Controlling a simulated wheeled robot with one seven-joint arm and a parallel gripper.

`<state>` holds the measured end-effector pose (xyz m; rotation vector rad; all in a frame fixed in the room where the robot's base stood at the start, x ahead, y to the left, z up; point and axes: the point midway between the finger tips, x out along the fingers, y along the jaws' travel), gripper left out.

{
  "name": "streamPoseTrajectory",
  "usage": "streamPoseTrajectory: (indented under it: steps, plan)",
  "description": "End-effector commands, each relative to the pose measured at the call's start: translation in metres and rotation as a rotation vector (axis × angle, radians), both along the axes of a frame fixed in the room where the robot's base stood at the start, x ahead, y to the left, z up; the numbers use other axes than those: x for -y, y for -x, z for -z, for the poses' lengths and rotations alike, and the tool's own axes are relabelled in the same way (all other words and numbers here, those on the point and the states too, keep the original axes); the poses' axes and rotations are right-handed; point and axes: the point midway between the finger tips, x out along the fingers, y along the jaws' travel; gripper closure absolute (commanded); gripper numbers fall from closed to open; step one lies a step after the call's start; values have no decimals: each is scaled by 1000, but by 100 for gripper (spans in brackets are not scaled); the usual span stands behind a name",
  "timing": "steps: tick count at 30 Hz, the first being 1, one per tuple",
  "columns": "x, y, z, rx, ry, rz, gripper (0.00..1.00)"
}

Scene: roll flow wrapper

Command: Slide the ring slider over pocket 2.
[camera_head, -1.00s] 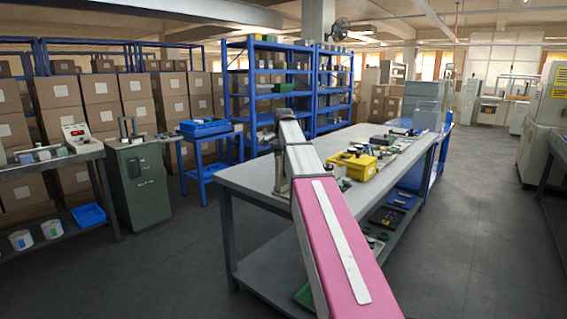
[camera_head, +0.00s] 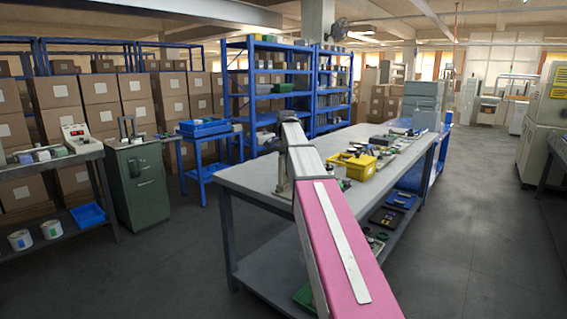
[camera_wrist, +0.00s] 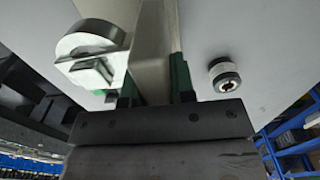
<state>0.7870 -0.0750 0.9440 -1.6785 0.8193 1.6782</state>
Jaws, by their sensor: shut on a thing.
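My gripper (camera_wrist: 155,85) shows in the wrist view with two green-padded fingers, one on each side of a flat grey bar (camera_wrist: 152,50). It is shut on this bar. A silver rounded metal piece (camera_wrist: 92,55) with a raised grip stands just left of the fingers. I cannot tell whether the bar or this piece is the ring slider. A silver round knob (camera_wrist: 223,75) sits on a light grey surface to the right, apart from the fingers. No pocket can be made out. In the head view my arm hides the gripper.
A long grey workbench (camera_head: 240,178) runs away from me under my arm. A yellow bin (camera_head: 353,165) and small parts stand on it. A green cabinet (camera_head: 139,182) and a blue cart (camera_head: 205,130) are to the left. The floor at right is clear.

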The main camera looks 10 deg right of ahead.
Motion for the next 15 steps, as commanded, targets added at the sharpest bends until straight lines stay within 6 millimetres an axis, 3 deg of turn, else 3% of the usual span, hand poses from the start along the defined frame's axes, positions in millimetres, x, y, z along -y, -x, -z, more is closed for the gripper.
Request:
streamPoseTrajectory:
  steps: [9, 15]
  plan:
    - [64, -53, -2, 0, 0, 3, 100]
    - [96, -77, -1, 0, 0, 2, 100]
